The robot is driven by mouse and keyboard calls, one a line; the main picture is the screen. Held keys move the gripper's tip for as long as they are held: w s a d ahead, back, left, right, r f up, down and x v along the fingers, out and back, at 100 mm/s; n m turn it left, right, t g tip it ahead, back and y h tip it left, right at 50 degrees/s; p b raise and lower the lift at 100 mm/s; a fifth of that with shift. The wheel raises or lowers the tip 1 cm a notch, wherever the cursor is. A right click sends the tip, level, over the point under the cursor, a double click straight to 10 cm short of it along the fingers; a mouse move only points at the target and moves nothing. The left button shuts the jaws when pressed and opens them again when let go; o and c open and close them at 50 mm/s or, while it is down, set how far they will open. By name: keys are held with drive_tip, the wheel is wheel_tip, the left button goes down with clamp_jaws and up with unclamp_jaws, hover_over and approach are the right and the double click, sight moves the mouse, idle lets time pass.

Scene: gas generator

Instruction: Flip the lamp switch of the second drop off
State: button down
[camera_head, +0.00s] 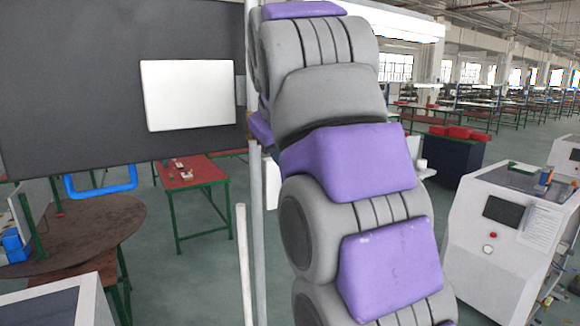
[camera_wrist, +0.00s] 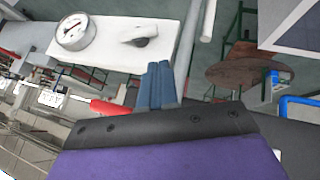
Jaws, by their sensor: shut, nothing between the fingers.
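In the wrist view my gripper (camera_wrist: 157,85) shows as two blue fingers held together, with nothing between them. Beyond the fingertips is a white panel (camera_wrist: 110,55). On it sit a round gauge (camera_wrist: 75,33) and a dark knob or switch (camera_wrist: 141,42) on a pale mount. The fingertips appear below this knob in the picture and look apart from it. I cannot tell whether this knob is the lamp switch, or which position it is in. In the head view my arm fills the middle and my gripper is not seen.
A red handle-like part (camera_wrist: 108,107) lies left of my fingers in the wrist view. In the head view, a dark board (camera_head: 70,90) with a white plate (camera_head: 188,95) stands left, beside upright poles (camera_head: 243,265). A white machine (camera_head: 500,245) stands right.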

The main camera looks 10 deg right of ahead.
drive_tip(key=shift+d+r, duration=0.15)
drive_tip(key=shift+d, duration=0.45)
drive_tip(key=a+x, duration=0.1)
drive_tip(key=x, duration=0.9)
drive_tip(key=shift+w+d, duration=0.1)
